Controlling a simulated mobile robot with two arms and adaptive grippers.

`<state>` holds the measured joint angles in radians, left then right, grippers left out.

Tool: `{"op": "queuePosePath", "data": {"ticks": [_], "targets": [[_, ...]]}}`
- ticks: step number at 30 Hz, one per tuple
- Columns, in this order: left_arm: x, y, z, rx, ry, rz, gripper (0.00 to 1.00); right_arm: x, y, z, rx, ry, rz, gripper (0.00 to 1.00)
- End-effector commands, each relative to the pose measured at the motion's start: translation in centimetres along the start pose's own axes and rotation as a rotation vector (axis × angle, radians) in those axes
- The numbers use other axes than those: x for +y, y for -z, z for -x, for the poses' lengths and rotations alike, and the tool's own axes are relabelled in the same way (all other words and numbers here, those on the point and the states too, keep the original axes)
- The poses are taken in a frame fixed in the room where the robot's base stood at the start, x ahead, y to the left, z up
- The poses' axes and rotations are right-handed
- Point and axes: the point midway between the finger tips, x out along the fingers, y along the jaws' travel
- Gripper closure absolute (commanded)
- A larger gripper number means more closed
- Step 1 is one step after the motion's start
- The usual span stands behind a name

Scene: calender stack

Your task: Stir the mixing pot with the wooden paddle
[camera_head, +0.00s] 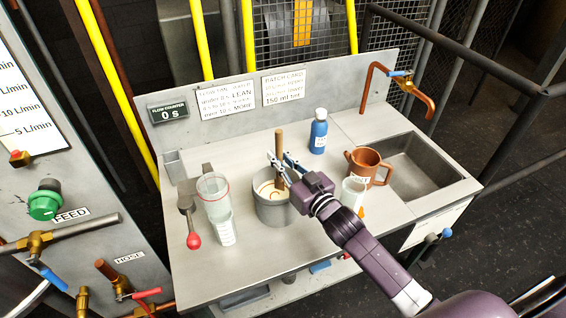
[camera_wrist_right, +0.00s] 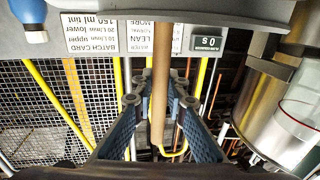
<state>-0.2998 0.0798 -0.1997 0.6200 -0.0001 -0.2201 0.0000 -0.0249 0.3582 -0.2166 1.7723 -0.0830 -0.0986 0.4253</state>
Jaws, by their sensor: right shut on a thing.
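The grey mixing pot (camera_head: 272,212) stands on the steel bench, left of its middle. The wooden paddle (camera_head: 279,143) stands nearly upright with its lower end down inside the pot; that end is hidden. A reddish-brown ring shows inside the pot. My right gripper (camera_head: 284,168) is shut on the paddle's shaft above the pot, with its arm reaching in from the lower right. In the right wrist view the paddle (camera_wrist_right: 160,75) runs between the two blue fingers (camera_wrist_right: 159,104). My left gripper is in neither view.
Left of the pot are a clear beaker with a red rim (camera_head: 213,190) and a red-knobbed lever (camera_head: 194,240). To the right are a white cup (camera_head: 353,192), a copper jug (camera_head: 368,166), a blue bottle (camera_head: 318,132) and a sink (camera_head: 425,170). The flow counter (camera_head: 167,112) reads 0 s.

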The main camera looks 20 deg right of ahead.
Motion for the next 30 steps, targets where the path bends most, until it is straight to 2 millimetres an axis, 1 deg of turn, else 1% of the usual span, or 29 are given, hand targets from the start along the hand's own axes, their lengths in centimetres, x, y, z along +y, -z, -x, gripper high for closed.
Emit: {"op": "queuePosePath", "data": {"ticks": [1, 4, 9, 15, 20, 25, 30], "targets": [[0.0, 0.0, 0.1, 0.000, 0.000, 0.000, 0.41, -0.6, 0.1, -0.3, 0.001, 0.001, -0.004, 1.00], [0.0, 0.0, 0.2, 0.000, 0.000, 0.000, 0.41, -1.5, 0.1, -0.8, 0.001, 0.001, -0.003, 1.00], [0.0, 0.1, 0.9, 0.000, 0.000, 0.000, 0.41, -3.2, 0.2, -0.4, 0.000, 0.001, -0.005, 1.00], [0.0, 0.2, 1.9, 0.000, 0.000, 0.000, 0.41, -4.2, 0.2, 1.3, -0.001, 0.001, -0.003, 1.00], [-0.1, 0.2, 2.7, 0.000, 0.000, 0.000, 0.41, -3.7, 0.2, 3.0, -0.002, 0.001, 0.000, 1.00], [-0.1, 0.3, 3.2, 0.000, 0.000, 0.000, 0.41, -2.2, 0.1, 3.9, -0.001, 0.001, 0.002, 1.00], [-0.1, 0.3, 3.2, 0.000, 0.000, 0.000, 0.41, -0.5, 0.1, 3.5, 0.001, 0.001, 0.002, 1.00]]}}
